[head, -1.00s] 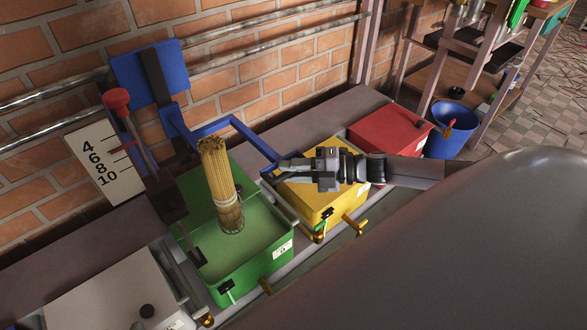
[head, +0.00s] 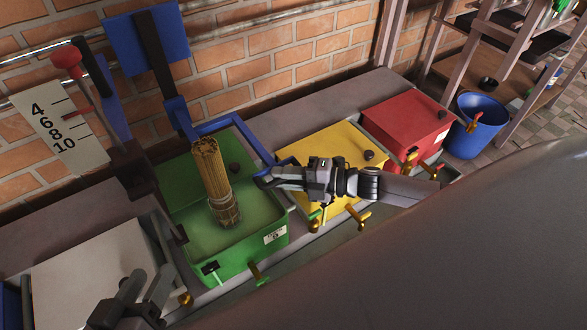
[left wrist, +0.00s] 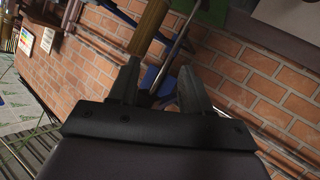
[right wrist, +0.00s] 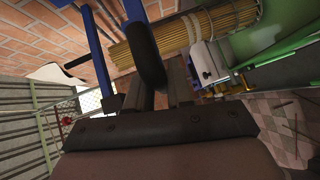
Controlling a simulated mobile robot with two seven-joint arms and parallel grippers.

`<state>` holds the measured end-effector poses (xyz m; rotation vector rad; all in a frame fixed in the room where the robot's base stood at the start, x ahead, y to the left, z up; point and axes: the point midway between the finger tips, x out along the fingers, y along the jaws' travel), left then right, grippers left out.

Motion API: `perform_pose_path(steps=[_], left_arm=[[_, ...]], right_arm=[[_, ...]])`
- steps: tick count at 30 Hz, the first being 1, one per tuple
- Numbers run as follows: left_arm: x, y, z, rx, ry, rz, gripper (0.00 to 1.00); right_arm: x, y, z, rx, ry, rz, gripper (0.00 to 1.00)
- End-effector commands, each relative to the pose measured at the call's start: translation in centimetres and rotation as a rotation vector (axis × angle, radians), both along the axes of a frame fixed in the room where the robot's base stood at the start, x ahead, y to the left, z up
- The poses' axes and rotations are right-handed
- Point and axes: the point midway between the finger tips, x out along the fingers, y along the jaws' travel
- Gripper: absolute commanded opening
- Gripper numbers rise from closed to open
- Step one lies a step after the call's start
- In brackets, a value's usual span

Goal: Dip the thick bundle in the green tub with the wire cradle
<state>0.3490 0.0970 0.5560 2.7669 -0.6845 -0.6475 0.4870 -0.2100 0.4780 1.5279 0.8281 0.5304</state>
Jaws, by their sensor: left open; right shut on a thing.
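The thick bundle (head: 208,170) of tan sticks stands slightly tilted over the green tub (head: 245,262). Its lower end sits in the wire cradle (head: 225,212), at the green liquid; I cannot tell how deep. It also shows in the right wrist view (right wrist: 190,35). My right gripper (head: 266,180) is shut on a dark grip (right wrist: 146,55) at the end of the blue bar (head: 217,128), beside the tub's right rim. My left gripper (head: 140,288) is open and empty, over the pale lid left of the green tub. It also shows in the left wrist view (left wrist: 158,82).
A yellow tub (head: 320,150) and a red tub (head: 405,125) stand to the right, with a blue bucket (head: 475,125) beyond. A numbered scale (head: 58,130) and a red-knobbed lever (head: 66,60) are at left. Brass taps (head: 355,215) line the front.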

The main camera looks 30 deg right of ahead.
Motion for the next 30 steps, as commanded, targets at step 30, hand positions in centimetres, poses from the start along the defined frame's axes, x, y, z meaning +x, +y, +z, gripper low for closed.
perform_pose_path(steps=[30], left_arm=[[-0.3, 2.1, -0.1, 0.117, -0.203, 0.032, 0.48]], right_arm=[[-0.1, 0.8, -7.3, -0.005, 0.007, -0.001, 0.0]])
